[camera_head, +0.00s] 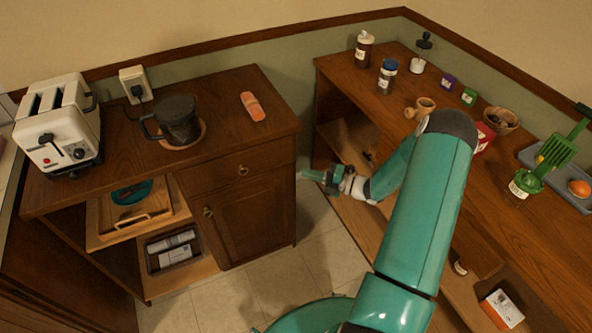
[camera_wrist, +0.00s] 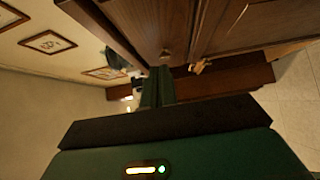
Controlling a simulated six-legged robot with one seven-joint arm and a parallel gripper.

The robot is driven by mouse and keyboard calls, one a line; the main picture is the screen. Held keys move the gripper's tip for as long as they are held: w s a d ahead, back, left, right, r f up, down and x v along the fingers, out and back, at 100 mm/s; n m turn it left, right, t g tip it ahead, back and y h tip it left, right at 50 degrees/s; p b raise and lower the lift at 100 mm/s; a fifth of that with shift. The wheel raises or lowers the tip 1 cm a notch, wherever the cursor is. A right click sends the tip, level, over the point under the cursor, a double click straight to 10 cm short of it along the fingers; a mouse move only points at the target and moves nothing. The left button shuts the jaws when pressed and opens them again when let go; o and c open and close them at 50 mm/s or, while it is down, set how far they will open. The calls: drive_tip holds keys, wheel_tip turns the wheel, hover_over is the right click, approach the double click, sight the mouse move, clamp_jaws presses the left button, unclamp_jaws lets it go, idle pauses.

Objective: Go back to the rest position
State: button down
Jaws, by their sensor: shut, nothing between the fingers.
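My gripper (camera_head: 308,175) is at the end of my bent teal arm, out over the gap between the left cabinet (camera_head: 240,180) and the right-hand counter (camera_head: 480,190). Its fingers are shut with nothing between them and point left toward the cabinet's right side. In the wrist view my gripper (camera_wrist: 157,78) also shows shut, with dark wood fronts above it. Whether the fingertips touch the cabinet cannot be told.
Jars, a wooden cup (camera_head: 424,106), a bowl (camera_head: 500,119) and a green utensil (camera_head: 555,155) crowd the right counter. Floor tiles (camera_head: 320,245) are clear between.

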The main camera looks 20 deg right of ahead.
drive_tip(key=shift+v, duration=0.9)
drive_tip(key=s+a+r+n+g+h, duration=0.2)
drive_tip(key=s+a+r+n+g, duration=0.3)
drive_tip(key=a+r+n, duration=0.5)
drive_tip(key=s+a+r+n+g+h, duration=0.25)
drive_tip(key=a+r+n+g, duration=0.45)
drive_tip(key=n, duration=0.6)
drive_tip(key=s+a+r+n+t+h, duration=0.1)
drive_tip(key=s+r+n+t+h, duration=0.4)
drive_tip(key=s+r+n, duration=1)
drive_tip(key=shift+s+n+h, duration=0.6)
drive_tip(key=shift+n+h, duration=1.15)
drive_tip(key=shift+n, duration=1.65)
drive_tip(key=shift+a, duration=0.15)
